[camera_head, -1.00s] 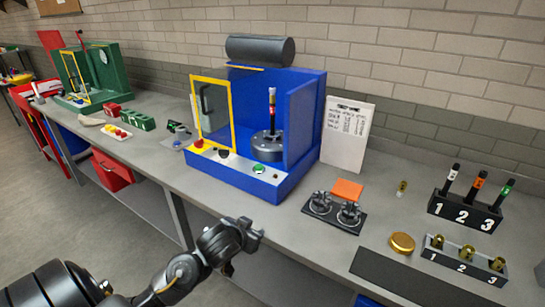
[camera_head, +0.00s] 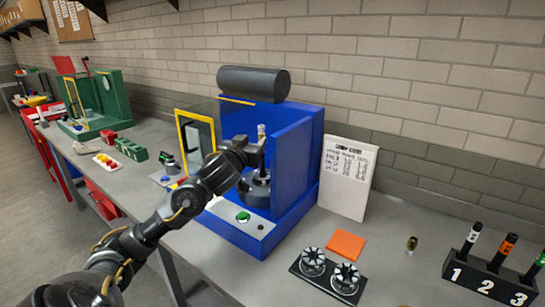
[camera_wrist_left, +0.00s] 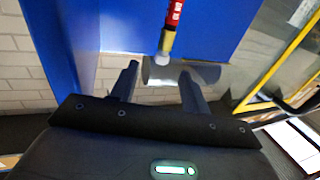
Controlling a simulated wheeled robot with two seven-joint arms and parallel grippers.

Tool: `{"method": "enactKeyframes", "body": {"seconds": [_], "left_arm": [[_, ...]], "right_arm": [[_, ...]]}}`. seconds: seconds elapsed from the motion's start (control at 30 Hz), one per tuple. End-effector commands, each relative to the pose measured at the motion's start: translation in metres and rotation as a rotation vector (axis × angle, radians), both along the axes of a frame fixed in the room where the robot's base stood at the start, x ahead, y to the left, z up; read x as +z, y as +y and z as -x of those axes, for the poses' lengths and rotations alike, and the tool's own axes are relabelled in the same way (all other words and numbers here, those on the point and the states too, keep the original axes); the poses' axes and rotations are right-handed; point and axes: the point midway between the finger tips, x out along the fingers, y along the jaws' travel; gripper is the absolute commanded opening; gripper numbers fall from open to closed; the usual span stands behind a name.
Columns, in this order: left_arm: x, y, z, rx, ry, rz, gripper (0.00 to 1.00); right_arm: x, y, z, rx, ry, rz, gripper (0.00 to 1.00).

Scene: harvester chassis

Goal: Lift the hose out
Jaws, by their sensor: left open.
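The hose (camera_head: 262,132) is a slim upright piece standing in a dark round holder (camera_head: 256,190) inside the blue machine (camera_head: 300,150). In the head view only its pale top shows above my gripper. In the left wrist view the hose (camera_wrist_left: 173,20) shows a red, lettered body and a gold-coloured end. My left gripper (camera_head: 258,150) is inside the machine's open front, close to the hose. In the left wrist view its two fingers (camera_wrist_left: 161,82) are apart, with the hose's gold end just beyond them and nothing clearly gripped. My right gripper is out of view.
The yellow-framed door (camera_head: 181,130) stands open at the machine's left. A dark cylinder (camera_head: 253,81) tops the machine. A white notice board (camera_head: 347,178) stands to its right. A double fixture (camera_head: 330,275) and an orange pad (camera_head: 345,245) lie on the bench in front.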

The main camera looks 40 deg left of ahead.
Motion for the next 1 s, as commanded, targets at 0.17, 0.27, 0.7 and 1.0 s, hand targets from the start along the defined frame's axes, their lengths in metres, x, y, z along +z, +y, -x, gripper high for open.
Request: {"method": "enactKeyframes", "body": {"seconds": [0.17, 0.27, 0.7, 1.0], "left_arm": [[0.002, 0.001, -0.001, 0.001, -0.004, 0.001, 0.46], [0.002, 0.004, -0.008, 0.002, -0.003, 0.002, 0.46], [0.002, 0.02, -0.053, 0.001, -0.003, 0.001, 0.46], [0.007, 0.035, -0.078, 0.004, -0.001, 0.001, 0.46]], "right_arm": [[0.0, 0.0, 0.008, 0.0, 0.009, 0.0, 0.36], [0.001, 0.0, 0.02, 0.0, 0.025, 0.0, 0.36], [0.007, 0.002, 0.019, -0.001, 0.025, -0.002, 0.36], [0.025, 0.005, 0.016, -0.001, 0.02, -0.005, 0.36]]}}
